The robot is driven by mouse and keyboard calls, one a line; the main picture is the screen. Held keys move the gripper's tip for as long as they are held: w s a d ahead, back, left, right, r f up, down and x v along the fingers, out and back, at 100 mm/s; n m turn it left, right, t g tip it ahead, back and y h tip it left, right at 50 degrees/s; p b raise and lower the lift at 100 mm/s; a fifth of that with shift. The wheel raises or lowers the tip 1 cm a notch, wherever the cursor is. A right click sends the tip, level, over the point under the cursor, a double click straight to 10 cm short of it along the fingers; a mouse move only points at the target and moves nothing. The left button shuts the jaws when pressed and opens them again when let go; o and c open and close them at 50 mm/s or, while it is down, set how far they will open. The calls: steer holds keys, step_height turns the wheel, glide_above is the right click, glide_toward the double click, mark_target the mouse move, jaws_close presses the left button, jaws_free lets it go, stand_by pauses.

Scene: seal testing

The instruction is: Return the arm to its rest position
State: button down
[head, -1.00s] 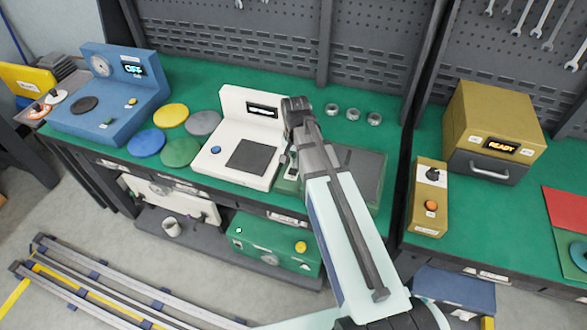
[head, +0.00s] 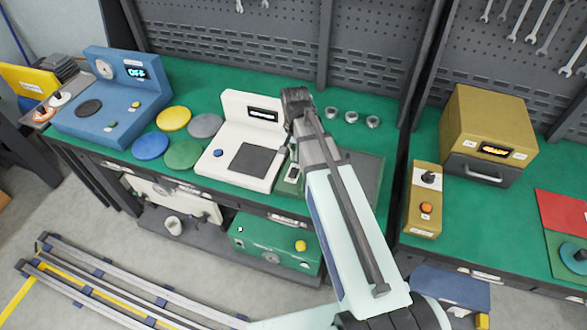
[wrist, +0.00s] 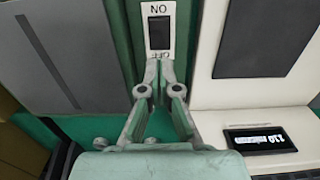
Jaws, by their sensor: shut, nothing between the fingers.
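My arm reaches from the lower right of the head view to the bench, its wrist end above the right edge of the white scale-like device (head: 238,140). In the wrist view my gripper (wrist: 160,72) is shut and empty. Its fingertips point at a switch plate (wrist: 159,32) with a black rocker, marked ON and OFF, upside down from here. I cannot tell whether the tips touch the plate. In the head view the fingers are hidden behind my arm, and the small green switch box (head: 291,178) shows beside it.
Coloured discs (head: 183,154) and a blue device (head: 113,105) reading OFF lie left. Several metal rings (head: 351,117) lie behind my arm. A grey-green panel (head: 363,172) is just right of it. A gold oven (head: 490,120) and control box (head: 424,195) stand right.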

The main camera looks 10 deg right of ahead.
steer(key=shift+r+p, duration=0.3)
steer(key=shift+r, duration=0.35)
